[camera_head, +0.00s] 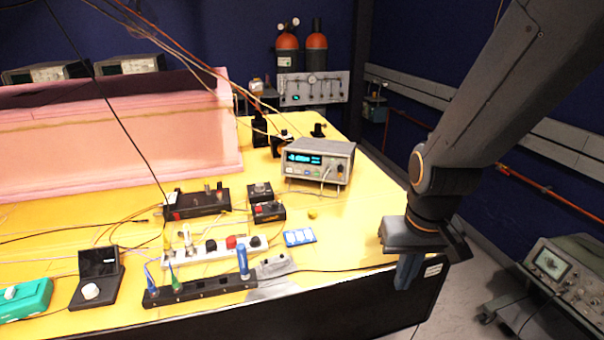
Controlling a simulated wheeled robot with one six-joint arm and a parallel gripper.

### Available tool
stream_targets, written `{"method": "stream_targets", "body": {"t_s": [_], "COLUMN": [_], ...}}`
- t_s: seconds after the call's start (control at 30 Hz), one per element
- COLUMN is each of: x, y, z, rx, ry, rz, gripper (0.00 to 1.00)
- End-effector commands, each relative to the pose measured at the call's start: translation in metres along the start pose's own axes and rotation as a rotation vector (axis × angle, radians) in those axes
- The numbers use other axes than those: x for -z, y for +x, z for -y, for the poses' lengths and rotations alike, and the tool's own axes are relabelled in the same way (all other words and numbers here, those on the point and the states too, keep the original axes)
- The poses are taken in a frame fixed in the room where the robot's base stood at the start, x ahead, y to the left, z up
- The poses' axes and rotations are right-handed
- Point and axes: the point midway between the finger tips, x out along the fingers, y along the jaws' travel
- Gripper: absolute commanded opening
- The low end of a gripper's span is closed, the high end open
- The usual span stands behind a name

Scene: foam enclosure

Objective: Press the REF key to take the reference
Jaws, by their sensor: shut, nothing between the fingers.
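A grey bench instrument (318,160) with a lit blue display stands on the yellow bench, right of centre. Small buttons sit along the lower part of its front, one of them greenish. Their labels are too small to read, so I cannot tell which is the REF key. A cable plugs into its front right. My gripper (408,272) points down at the bench's right front edge, to the right of and nearer than the instrument, well apart from it. Its blue-grey fingers are shut and empty.
Small black boxes (266,212), a blue-white pad (299,237) and a black rack (200,291) with upright tools lie left of my gripper. Thin cables hang above the instrument. A pink foam enclosure (120,150) fills the back left. An oscilloscope (552,262) stands at lower right.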

Motion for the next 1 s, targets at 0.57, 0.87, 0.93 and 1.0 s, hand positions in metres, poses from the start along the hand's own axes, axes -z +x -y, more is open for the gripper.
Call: {"method": "stream_targets", "body": {"t_s": [0.57,0.87,0.93,1.0], "x": [0.154,0.24,0.252,0.26], "y": [0.023,0.018,0.015,0.011], "z": [0.044,0.123,0.142,0.16], "rx": [0.223,0.76,0.9,1.028], "ry": [0.696,1.213,1.314,1.4], "rz": [-0.408,-0.469,-0.424,-0.364], "gripper": [0.0,0.0,0.0,0.0]}}
